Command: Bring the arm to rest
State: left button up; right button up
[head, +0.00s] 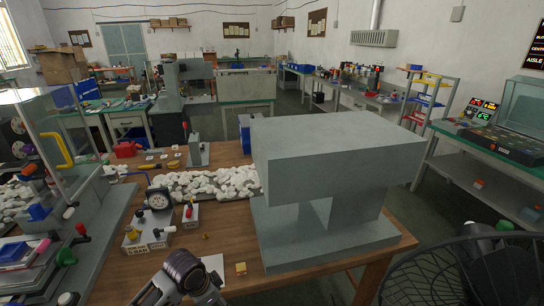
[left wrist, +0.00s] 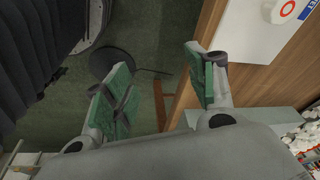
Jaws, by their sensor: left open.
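In the left wrist view my left gripper (left wrist: 158,72) is open. Its two fingers with green pads stand well apart and nothing is between them. Below it are the dark green floor and, to the right, the edge of a wooden table. In the head view a grey arm part of mine (head: 182,278) shows at the bottom, by the front edge of the wooden table (head: 222,240); the fingers cannot be made out there. My right gripper is in neither view.
A large grey pad printer body (head: 335,150) stands on the table, right of the arm. A gauge box (head: 150,232) and white pieces (head: 215,182) lie left of it. A caged fan (head: 480,265) stands at the lower right. Clear panels rise at the left.

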pick_arm(q)
jog(key=shift+s+a+n+t+y, duration=0.85)
jog(key=shift+s+a+n, duration=2.1)
jog(key=shift+s+n, duration=2.2)
jog(key=s+f+m+g, duration=0.1)
jog(key=s+f, duration=0.1)
jog(key=f, duration=1.4)
jog(key=s+f+m, duration=0.1)
jog(key=s+f, duration=0.1)
jog(key=f, duration=1.4)
jog(key=s+a+f, duration=0.3)
jog(key=s+f, duration=0.7)
jog(key=s, duration=0.1)
jog(key=s+a+f+g, duration=0.1)
jog(key=s+a+f, duration=0.2)
jog(key=s+f, duration=0.7)
jog(key=shift+s, duration=0.35)
jog(key=shift+g+y, duration=0.25)
